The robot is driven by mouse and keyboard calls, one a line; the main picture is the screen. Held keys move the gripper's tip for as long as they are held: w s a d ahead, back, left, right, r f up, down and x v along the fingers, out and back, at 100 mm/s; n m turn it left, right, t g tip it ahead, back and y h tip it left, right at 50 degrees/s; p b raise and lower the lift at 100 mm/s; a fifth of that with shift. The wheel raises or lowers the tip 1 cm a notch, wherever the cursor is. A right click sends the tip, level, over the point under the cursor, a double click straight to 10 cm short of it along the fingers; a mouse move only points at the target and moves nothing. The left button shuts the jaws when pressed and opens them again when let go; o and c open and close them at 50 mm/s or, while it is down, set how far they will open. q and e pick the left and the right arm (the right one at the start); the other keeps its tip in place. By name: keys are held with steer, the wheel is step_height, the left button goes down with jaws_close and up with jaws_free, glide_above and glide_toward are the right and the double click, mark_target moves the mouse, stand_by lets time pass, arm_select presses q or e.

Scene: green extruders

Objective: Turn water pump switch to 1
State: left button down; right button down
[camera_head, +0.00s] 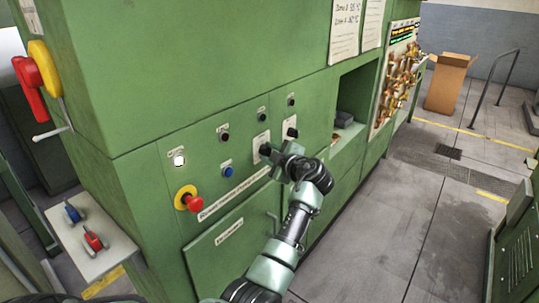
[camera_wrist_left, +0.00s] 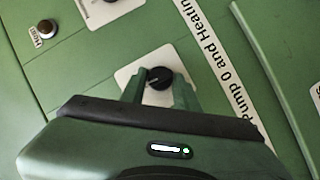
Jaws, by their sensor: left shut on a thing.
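A black rotary switch (camera_wrist_left: 158,77) on a white plate (camera_wrist_left: 127,73) sits on the green panel; the plate also shows in the head view (camera_head: 261,139). A small pale mark shows on the switch's left side in the wrist view. My left gripper (camera_head: 268,152) is at the switch, with one finger on each side of it, shut on it. The fingers also show in the left wrist view (camera_wrist_left: 159,88). The gripper hides part of the plate in both views. I cannot read a "1" or a water pump label. My right gripper is not in view.
A second black switch (camera_head: 291,132) is close at right. A blue button (camera_head: 228,172), a lit white button (camera_head: 179,160) and a red emergency stop (camera_head: 193,202) are at left. A recess (camera_head: 352,105) opens at right. The floor (camera_head: 405,205) at right is clear.

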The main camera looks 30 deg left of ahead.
arm_select(q)
steer(key=shift+w+m+g+b, duration=0.1)
steer(key=shift+m+g+b, duration=0.5)
steer(key=shift+m+b, duration=0.15)
steer(key=shift+m+g+h+b, duration=0.3)
steer(key=shift+m+g, duration=0.1)
steer(key=shift+m, duration=0.25)
steer(key=shift+w+r+m+g+b, duration=0.15)
steer(key=shift+m+g+b, duration=0.35)
steer(key=shift+m+g, duration=0.55)
steer(key=shift+w+m+g+b, duration=0.15)
steer(key=shift+m+g+b, duration=0.3)
steer(key=shift+m+g, duration=0.6)
steer(key=c, duration=1.1)
jaws_free()
steer(key=shift+r, duration=0.1)
